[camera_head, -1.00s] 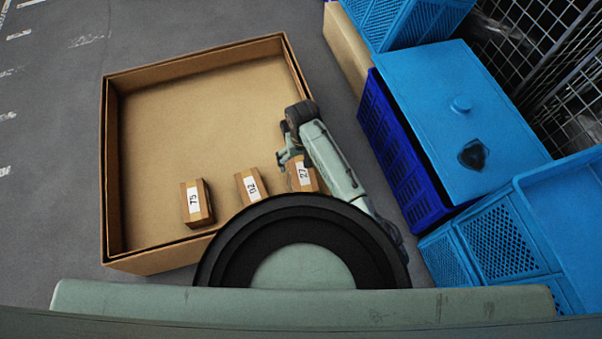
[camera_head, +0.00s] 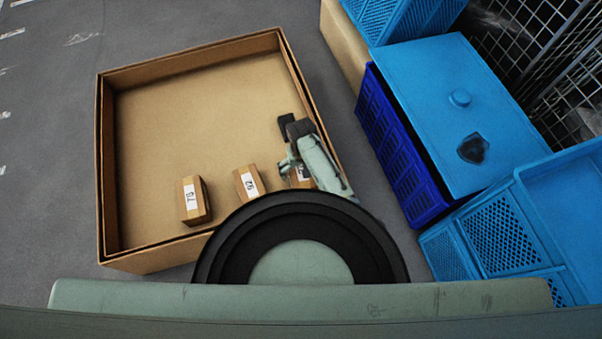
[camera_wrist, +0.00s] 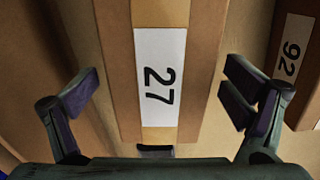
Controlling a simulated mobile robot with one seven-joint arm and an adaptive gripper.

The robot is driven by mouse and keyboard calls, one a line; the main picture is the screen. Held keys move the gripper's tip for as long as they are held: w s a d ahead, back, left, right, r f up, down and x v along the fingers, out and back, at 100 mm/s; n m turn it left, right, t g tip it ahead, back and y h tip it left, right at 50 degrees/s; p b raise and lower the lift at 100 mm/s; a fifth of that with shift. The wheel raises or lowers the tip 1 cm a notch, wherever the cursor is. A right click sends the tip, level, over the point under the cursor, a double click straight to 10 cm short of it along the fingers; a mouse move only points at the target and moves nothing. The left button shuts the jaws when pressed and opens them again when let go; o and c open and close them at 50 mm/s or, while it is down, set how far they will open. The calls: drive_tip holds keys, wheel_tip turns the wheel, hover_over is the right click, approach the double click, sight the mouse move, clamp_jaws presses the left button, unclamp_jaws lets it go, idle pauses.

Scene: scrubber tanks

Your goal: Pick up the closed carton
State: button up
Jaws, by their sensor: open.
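A small brown carton labelled 27 (camera_wrist: 158,85) fills the middle of the wrist view, with tape along its top; it looks closed. My gripper (camera_wrist: 160,92) is open, with one finger on each side of this carton. I cannot tell whether the fingers touch it. In the head view the same carton (camera_head: 301,179) is partly hidden by my arm and gripper (camera_head: 288,164). A second carton (camera_head: 248,183) stands to its left; it shows at the right edge of the wrist view, labelled 92 (camera_wrist: 296,62). A third labelled carton (camera_head: 195,201) stands further left.
The cartons stand in a large open-topped cardboard box (camera_head: 190,54), near its front side. Its back part is empty. A dark blue crate (camera_head: 398,150) with a light blue lid (camera_head: 450,100) and a light blue crate (camera_head: 500,235) stand to the right.

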drive_tip(key=shift+c, duration=0.4)
drive_tip(key=c, duration=1.4)
drive_tip(key=shift+r, duration=0.1)
